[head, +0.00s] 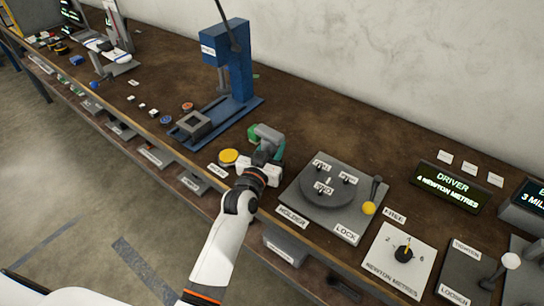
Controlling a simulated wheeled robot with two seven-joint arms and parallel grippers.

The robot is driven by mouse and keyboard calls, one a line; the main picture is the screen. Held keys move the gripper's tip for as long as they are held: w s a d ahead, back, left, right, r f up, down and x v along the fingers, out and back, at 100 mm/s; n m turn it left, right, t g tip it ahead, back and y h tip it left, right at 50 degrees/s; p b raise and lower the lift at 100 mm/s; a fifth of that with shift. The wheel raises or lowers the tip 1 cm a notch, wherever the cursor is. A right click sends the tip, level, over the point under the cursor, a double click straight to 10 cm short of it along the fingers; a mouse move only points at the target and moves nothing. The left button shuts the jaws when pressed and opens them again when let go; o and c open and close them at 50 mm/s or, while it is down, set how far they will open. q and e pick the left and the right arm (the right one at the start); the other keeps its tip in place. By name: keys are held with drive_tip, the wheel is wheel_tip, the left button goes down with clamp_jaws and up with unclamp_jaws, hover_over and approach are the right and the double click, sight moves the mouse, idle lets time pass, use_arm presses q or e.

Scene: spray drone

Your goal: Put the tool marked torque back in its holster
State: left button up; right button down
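A green and grey tool (266,138) is on the bench just beyond my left gripper (264,160). The fingers are at its near side and overlap it in the head view. I cannot tell whether they are open or shut on it. No torque marking is readable on the tool. Several grey holster-like pockets with white labels hang along the bench's front edge, one (285,246) right of my forearm and one (192,182) left of it. Their labels are too small to read. My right gripper is not in view.
A yellow round button (228,156) sits left of the gripper. A blue press stand (238,65) rises behind. A dial panel (402,255) and driver display (450,188) lie farther right.

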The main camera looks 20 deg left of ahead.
use_arm(q)
drive_tip(key=shift+f, duration=0.35)
drive_tip(key=o, duration=1.1)
drive_tip(key=shift+r, duration=0.15)
drive_tip(key=s, duration=1)
drive_tip(key=shift+s+a+b, duration=0.3)
drive_tip(key=shift+a+b, duration=0.1)
drive_tip(key=shift+s, duration=0.75)
